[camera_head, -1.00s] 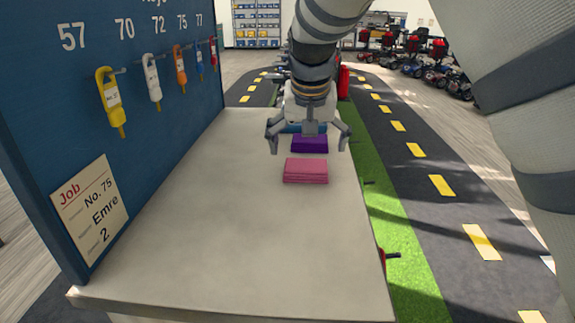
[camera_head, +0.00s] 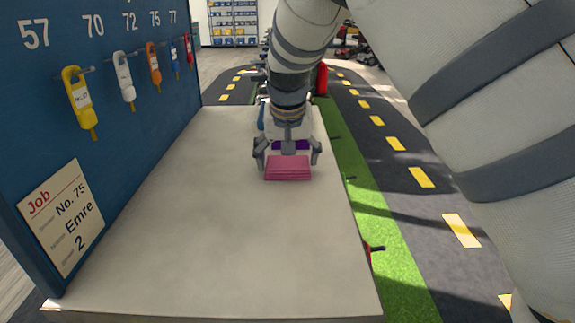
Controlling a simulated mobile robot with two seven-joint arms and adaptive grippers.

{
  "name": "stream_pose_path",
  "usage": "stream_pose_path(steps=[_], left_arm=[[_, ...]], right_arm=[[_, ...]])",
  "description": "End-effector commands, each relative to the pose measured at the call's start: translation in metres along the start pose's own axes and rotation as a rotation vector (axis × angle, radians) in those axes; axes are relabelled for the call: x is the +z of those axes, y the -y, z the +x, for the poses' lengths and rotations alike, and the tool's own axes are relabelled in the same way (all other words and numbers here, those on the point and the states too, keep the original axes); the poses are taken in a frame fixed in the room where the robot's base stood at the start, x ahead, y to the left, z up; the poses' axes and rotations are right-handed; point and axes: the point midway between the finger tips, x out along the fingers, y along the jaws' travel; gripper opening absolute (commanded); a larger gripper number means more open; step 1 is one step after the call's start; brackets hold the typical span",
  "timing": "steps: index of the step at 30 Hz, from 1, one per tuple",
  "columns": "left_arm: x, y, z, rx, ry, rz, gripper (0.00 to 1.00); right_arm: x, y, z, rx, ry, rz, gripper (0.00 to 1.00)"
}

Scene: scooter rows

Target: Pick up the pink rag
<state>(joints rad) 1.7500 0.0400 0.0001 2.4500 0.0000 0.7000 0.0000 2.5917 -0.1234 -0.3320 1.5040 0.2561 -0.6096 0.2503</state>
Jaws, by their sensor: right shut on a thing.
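The pink rag (camera_head: 288,170) is a folded, flat block on the pale bench top (camera_head: 215,240), towards its far end. My right gripper (camera_head: 288,163) is down at the rag, with one finger at its left side and one at its right side, shut on it. The rag appears still at bench level; I cannot tell whether it is clear of the surface. A purple rag (camera_head: 291,145) lies just behind, partly hidden by the gripper. My left gripper is not in view.
A blue board (camera_head: 110,110) with hanging keys and a job card (camera_head: 62,217) stands along the bench's left side. Green turf (camera_head: 385,250) and a marked track run to the right. The near bench top is clear. A red object (camera_head: 322,79) stands beyond the bench.

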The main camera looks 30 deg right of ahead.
Motion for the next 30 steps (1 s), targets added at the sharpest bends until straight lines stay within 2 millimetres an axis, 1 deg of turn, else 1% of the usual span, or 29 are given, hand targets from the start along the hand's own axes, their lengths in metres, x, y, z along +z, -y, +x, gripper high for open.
stream_pose_path(steps=[2, 5, 8, 10, 14, 15, 16, 19, 21, 25, 30], left_arm=[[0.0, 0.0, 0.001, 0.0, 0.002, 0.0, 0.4], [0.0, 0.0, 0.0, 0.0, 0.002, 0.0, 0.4], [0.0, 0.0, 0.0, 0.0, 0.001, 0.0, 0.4], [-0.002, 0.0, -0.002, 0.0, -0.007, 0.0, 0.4], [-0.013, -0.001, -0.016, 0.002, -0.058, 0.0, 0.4], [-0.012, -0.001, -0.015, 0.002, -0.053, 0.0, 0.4], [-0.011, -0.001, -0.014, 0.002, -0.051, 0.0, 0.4], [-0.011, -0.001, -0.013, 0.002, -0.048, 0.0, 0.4], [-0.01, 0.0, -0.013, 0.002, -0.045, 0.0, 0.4], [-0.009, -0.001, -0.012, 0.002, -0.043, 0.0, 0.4], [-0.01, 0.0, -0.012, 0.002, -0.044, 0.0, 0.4]], right_arm=[[0.001, 0.0, 0.001, 0.001, 0.003, -0.001, 0.59], [-0.002, 0.0, -0.004, 0.001, 0.002, -0.001, 0.59], [-0.008, 0.001, -0.018, -0.001, -0.001, 0.0, 0.59], [-0.012, -0.002, -0.036, -0.002, -0.002, 0.002, 0.59], [-0.009, -0.026, -0.084, -0.009, -0.013, 0.005, 0.59], [-0.007, -0.033, -0.095, -0.007, -0.011, 0.005, 0.59], [-0.006, -0.039, -0.104, -0.005, -0.009, 0.004, 0.59], [0.012, -0.066, -0.123, -0.003, -0.001, 0.004, 0.59], [0.021, -0.08, -0.132, 0.009, 0.004, 0.0, 0.59], [0.03, -0.095, -0.144, 0.01, 0.006, 0.002, 0.59], [0.035, -0.104, -0.153, 0.004, 0.004, 0.0, 0.59]])
